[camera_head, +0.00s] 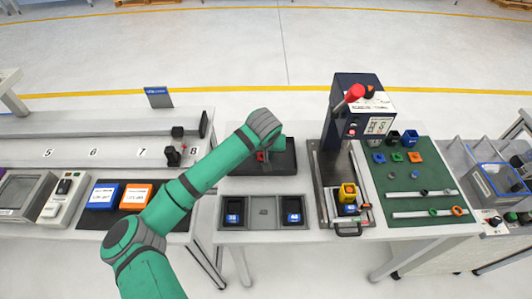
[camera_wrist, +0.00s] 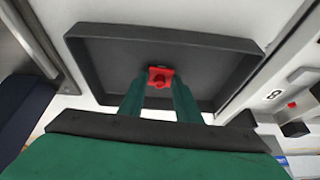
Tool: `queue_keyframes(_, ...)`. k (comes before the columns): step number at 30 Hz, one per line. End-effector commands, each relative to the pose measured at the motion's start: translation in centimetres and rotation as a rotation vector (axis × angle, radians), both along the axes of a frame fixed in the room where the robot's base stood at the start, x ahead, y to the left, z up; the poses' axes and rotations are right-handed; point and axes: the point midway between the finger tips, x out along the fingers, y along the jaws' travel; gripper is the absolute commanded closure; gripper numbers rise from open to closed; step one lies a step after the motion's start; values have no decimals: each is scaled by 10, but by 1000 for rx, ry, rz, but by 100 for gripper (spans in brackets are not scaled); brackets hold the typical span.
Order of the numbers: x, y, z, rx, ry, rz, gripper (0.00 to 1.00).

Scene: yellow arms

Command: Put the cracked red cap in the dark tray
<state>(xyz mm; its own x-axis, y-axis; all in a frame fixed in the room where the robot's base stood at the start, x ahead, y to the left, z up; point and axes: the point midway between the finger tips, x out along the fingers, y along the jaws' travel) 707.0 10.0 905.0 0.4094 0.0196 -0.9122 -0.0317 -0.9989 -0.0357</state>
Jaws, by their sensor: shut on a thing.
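The red cap (camera_wrist: 160,74) is between the two green fingertips of my gripper (camera_wrist: 160,86) in the wrist view. My gripper is shut on it. Any crack is too small to make out. The dark tray (camera_wrist: 215,58) lies under the fingers, and the cap shows over the middle of its floor. I cannot tell whether the cap touches the floor. In the head view the tray (camera_head: 285,168) sits at the back left of the white table, and the cap (camera_head: 261,156) is a small red spot beside my gripper (camera_head: 266,158), partly hidden by the arm.
A two-bin holder (camera_head: 263,212) stands in front of the tray. A press with a red-knobbed lever (camera_head: 355,93) stands close on the right, with a green mat (camera_head: 405,175) of small parts beyond. A grey rail (camera_head: 60,150) with numbered places runs on the left.

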Motion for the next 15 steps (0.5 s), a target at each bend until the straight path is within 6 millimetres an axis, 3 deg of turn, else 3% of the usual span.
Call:
queue_keyframes(6,0,-1,-2,-1,1,0,90)
queue_keyframes(7,0,-2,-2,0,0,-2,68)
queue_keyframes(9,0,-5,-2,0,0,-7,51)
queue_keyframes(15,0,-9,-2,0,0,-12,51)
